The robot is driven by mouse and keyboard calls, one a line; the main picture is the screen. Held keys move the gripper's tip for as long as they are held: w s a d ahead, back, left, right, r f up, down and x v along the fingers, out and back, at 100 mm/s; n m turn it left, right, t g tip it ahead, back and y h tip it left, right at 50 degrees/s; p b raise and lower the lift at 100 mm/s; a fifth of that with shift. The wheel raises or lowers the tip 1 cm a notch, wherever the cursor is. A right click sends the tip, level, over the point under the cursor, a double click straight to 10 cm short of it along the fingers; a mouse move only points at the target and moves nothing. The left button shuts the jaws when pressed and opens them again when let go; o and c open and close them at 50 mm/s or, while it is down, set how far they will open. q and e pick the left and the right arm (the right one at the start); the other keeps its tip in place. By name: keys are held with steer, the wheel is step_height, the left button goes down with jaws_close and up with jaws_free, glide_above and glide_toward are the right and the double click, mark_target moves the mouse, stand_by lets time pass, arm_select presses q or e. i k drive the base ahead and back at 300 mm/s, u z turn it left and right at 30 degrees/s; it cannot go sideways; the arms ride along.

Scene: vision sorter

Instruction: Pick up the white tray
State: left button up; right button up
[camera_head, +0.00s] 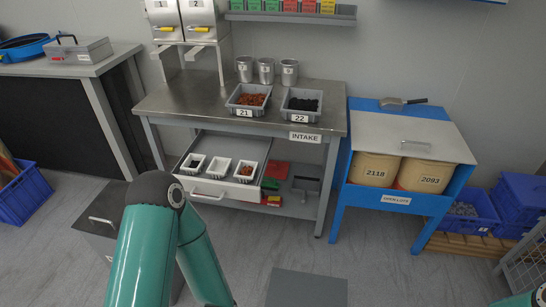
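Three small white trays sit side by side in an open drawer (212,187) under the intake table: a left one (189,171), a middle one (215,176) and a right one (243,179). The right one holds something reddish-brown; the contents of the other two are too small to tell. I cannot tell which tray is meant. My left arm's teal links rise in front of the drawer's left side, and its gripper is not in view. Only a bit of my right arm shows at the lower right corner; its gripper is out of view.
The steel intake table (190,98) carries grey bins 21 (244,113) and 22 (300,113) and three metal cups. A blue stand (336,205) with two drums is to the right. A grey box (95,230) stands behind my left arm. Floor before the table is mostly clear.

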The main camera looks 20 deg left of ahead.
mark_target(245, 172)
steer(key=u, duration=0.3)
steer(key=i, duration=1.05)
steer(key=u, duration=0.85)
steer(key=i, duration=0.2)
steer(key=u, duration=0.15)
steer(key=k, duration=0.75)
steer(key=u, duration=0.2)
steer(key=i, duration=0.65)
